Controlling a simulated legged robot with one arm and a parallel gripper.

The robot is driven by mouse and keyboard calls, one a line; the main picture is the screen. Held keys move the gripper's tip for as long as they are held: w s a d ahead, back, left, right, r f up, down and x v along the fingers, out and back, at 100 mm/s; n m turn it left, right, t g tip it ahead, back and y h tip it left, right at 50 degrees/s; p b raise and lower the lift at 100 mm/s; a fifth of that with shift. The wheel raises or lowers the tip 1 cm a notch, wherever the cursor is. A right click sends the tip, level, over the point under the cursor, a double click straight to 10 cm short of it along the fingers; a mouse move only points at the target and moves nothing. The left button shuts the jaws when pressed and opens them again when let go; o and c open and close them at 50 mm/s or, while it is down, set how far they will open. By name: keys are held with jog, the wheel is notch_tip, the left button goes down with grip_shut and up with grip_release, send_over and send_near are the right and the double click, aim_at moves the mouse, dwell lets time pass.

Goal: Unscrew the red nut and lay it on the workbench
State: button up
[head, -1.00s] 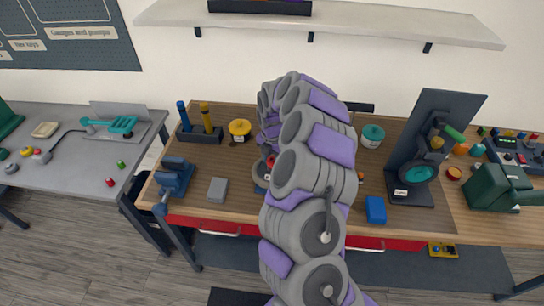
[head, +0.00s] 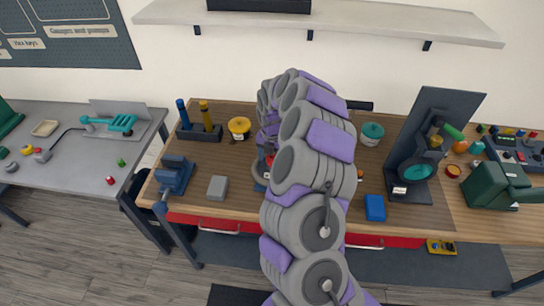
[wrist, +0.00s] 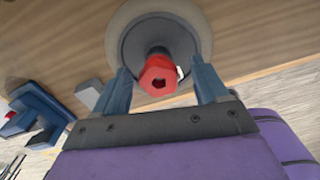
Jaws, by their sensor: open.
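The red nut (wrist: 158,74) shows a hexagonal face with a dark hole in the wrist view. It sits at the middle of a round dark grey disc with a paler rim (wrist: 122,22). My gripper (wrist: 160,70) is open, with one blue-grey finger on each side of the nut. Gaps show between the nut and both fingers. In the head view my arm hides most of this spot, and only a bit of red (head: 269,160) shows beside it. The wooden workbench (head: 232,158) lies under and around my arm.
On the bench stand a blue vise (head: 174,176), a grey block (head: 217,187), a yellow-lidded jar (head: 239,127), a teal-lidded jar (head: 372,133) and a blue block (head: 375,208). A dark upright panel (head: 440,110) stands to the right. Bare wood lies left of my arm.

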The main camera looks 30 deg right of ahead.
aim_at(272, 159)
notch_tip(272, 159, up, 17)
jog(key=p, duration=0.1)
jog(key=shift+r, duration=0.15)
dwell(0.4)
jog(key=m+b, duration=0.2)
jog(key=m, duration=1.9)
jog(key=shift+m, duration=0.4)
